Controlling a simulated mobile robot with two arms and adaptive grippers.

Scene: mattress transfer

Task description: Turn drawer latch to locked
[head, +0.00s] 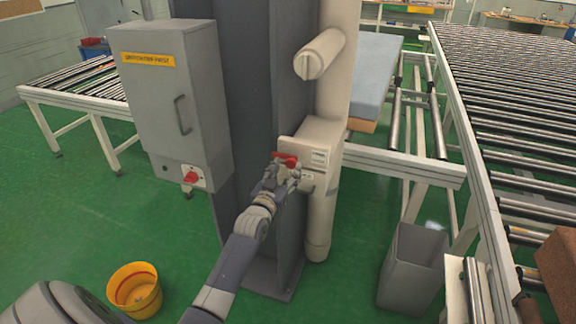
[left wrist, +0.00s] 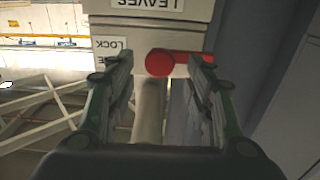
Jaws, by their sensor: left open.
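The red latch (head: 287,159) is on the front of a beige box (head: 322,135) fixed to a beige post. In the left wrist view the latch (left wrist: 159,63) shows a round red hub with a red bar running right. My left gripper (head: 284,177) is open and close in front of the latch. In the wrist view its fingers (left wrist: 160,75) stand on either side of the latch, the bar's end near the right finger. I cannot tell whether they touch. A label reading LOCK (left wrist: 112,44) appears left of the hub. My right gripper is not in view.
A grey cabinet (head: 170,95) with a red knob (head: 191,176) stands left of a dark column (head: 262,100). A yellow bucket (head: 135,290) and grey bin (head: 413,268) stand on the green floor. Roller conveyors (head: 515,90) lie right; a blue mattress (head: 372,75) is behind.

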